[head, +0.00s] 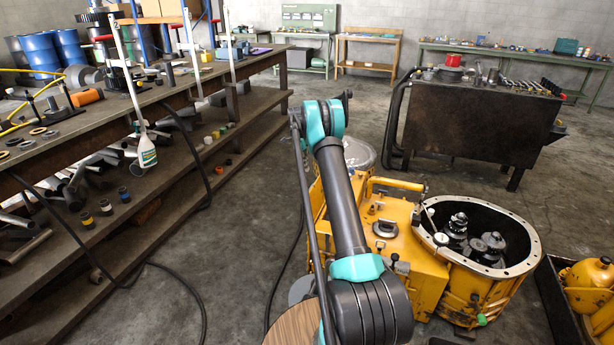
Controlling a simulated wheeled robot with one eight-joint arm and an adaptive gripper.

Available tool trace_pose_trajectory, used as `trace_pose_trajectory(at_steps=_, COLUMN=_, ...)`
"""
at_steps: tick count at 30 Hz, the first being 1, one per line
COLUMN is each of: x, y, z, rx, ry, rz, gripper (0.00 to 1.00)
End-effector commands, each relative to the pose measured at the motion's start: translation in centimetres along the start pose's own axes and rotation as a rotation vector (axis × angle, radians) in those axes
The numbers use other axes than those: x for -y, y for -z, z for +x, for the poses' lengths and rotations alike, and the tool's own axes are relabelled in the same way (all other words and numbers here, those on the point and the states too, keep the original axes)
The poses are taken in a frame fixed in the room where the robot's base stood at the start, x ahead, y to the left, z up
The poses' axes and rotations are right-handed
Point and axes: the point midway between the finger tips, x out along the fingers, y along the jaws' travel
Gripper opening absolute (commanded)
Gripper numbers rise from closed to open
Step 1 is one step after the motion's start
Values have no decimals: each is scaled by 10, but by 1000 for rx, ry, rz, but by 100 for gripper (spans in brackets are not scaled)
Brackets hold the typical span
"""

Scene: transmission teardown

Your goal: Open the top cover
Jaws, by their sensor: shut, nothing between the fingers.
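The yellow transmission housing (484,291) stands on the floor right of my arm. Its round end is open at the top, with a bare metal flange, and dark gear parts (460,228) show inside. My arm hides the housing's left part. My gripper is not visible.
A long workbench (190,90) with a lower shelf fills the left. A dark cabinet bench (470,125) with tools stands behind the housing. A black crate (560,306) with yellow parts is at lower right. Black cables lie on the floor. The floor between left bench and arm is otherwise open.

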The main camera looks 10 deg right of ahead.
Motion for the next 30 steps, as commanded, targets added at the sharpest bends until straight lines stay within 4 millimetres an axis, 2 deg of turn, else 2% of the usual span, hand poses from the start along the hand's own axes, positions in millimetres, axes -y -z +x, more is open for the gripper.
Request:
trace_pose_trajectory(at_steps=5, x=-1, y=0, z=-10, rx=2, ry=0, rz=-33, gripper=0)
trace_pose_trajectory(at_steps=8, x=-2, y=0, z=-11, rx=10, ry=1, rz=-140, gripper=0)
trace_pose_trajectory(at_steps=11, x=-5, y=0, z=-12, rx=25, ry=4, rz=-327, gripper=0)
trace_pose_trajectory(at_steps=30, x=-28, y=0, z=-17, rx=94, ry=114, rz=-1785, gripper=0)
